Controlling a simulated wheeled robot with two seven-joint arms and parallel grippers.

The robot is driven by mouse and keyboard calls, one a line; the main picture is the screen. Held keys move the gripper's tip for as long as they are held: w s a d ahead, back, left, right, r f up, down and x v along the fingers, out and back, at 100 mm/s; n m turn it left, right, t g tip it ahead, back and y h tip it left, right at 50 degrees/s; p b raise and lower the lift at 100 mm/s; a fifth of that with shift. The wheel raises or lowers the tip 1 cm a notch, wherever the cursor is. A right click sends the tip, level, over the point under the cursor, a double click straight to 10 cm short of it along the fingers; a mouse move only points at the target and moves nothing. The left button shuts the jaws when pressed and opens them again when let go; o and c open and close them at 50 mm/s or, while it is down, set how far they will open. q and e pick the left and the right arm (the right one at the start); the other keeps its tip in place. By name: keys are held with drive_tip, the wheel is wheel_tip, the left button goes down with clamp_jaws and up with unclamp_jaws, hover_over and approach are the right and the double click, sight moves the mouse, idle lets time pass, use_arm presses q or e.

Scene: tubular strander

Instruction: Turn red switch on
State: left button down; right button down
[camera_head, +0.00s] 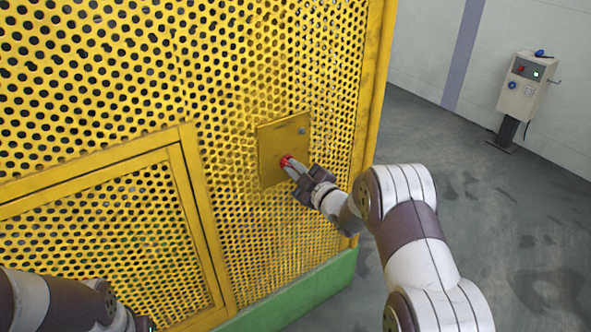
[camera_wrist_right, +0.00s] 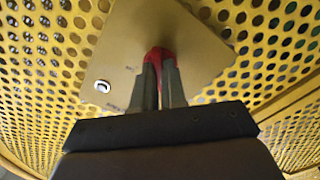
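The red switch (camera_head: 286,161) sits on a yellow plate (camera_head: 270,150) fixed to the perforated yellow guard. My right gripper (camera_head: 291,168) is at the switch, its fingertips against it. In the right wrist view the red switch (camera_wrist_right: 158,56) shows between and behind the two fingertips (camera_wrist_right: 159,72), which are close together with the red part between them. The fingers partly hide the switch. My left arm (camera_head: 60,302) shows at the lower left of the head view; its fingers cannot be made out.
A small silver round fitting (camera_head: 302,131) is on the plate's upper right, also seen in the wrist view (camera_wrist_right: 102,86). A framed mesh door (camera_head: 190,200) is left of the plate. A grey control box (camera_head: 527,85) on a post stands far right. Open floor (camera_head: 480,220) lies right.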

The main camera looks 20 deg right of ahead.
drive_tip(key=shift+m, duration=0.3)
drive_tip(key=m+p, duration=0.1)
drive_tip(key=m, duration=0.3)
drive_tip(key=m+p, duration=0.1)
drive_tip(key=m, duration=0.3)
drive_tip(key=shift+m, duration=0.3)
drive_tip(key=m+p, duration=0.1)
drive_tip(key=m, duration=0.3)
drive_tip(key=shift+p, duration=0.3)
drive_tip(key=m+p, duration=0.1)
drive_tip(key=m, duration=0.3)
drive_tip(key=shift+f+m, duration=0.1)
drive_tip(key=shift+m, duration=0.4)
drive_tip(key=c, duration=1.2)
unclamp_jaws()
